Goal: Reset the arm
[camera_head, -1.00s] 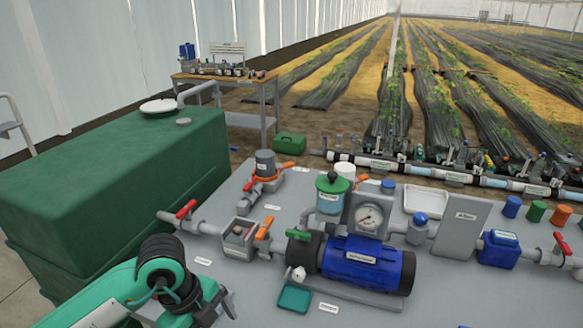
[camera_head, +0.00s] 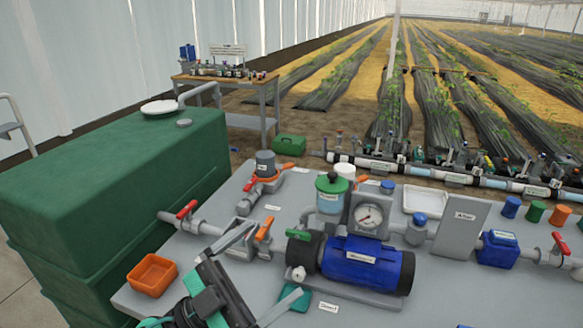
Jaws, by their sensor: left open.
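My left gripper (camera_head: 268,265) is low at the front of the grey bench, left of the blue pump. Its two fingers are spread and I see nothing held between them. One finger reaches up in front of the grey box on the pipe, the other points right by the teal tray (camera_head: 293,297), which it partly hides. I cannot tell whether either finger touches anything. My right gripper is not in view.
The blue pump (camera_head: 365,265) and pressure gauge (camera_head: 368,217) stand right of my gripper. A red-handled valve (camera_head: 186,209) and an orange-handled valve (camera_head: 264,229) lie behind it. An orange tray (camera_head: 152,273) is to its left. The green tank (camera_head: 110,185) stands further left.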

